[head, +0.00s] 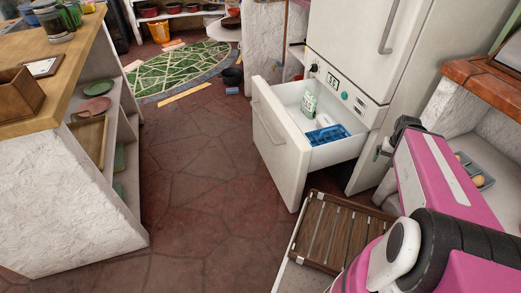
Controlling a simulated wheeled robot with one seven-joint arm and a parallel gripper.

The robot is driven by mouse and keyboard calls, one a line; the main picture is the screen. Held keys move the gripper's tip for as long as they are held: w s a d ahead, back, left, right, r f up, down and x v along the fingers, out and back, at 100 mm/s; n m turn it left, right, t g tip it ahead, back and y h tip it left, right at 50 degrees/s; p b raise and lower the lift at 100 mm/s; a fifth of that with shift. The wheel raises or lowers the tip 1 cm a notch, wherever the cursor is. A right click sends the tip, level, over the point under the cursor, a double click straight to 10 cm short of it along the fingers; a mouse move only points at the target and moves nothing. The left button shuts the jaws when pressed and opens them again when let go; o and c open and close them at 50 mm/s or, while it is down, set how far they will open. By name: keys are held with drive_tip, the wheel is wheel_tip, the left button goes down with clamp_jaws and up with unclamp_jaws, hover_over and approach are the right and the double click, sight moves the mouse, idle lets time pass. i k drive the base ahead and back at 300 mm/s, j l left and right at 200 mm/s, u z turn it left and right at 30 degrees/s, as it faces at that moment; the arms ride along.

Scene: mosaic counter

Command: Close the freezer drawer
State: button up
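The freezer drawer (279,150) is pulled far out from the bottom of the white fridge (345,45). Its front panel faces left and carries a long handle (267,123). Inside are a white and green bottle (309,103), a blue tray (328,134) and a small white item. My pink arm reaches up from the lower right, to the right of the drawer. A small dark part at its far end, possibly my gripper (384,149), shows near the fridge's lower right. It is apart from the drawer front, and its fingers are not clear.
A slatted wooden rack (337,231) stands in front of the drawer at the bottom. A counter with shelves (75,185) is at the left, and a brick-topped counter (485,85) at the right. The stone floor (195,160) left of the drawer is clear. A green rug (180,72) lies farther back.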

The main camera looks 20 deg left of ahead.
sight(288, 153)
drive_tip(key=k+j+u, duration=0.15)
drive_tip(key=j+u, duration=0.8)
drive_tip(key=k+j, duration=0.1)
drive_tip(key=j, duration=0.2)
drive_tip(key=k+j, duration=0.1)
drive_tip(key=j, duration=0.25)
drive_tip(key=l, duration=0.35)
drive_tip(key=i+l, duration=0.15)
drive_tip(key=l, duration=0.25)
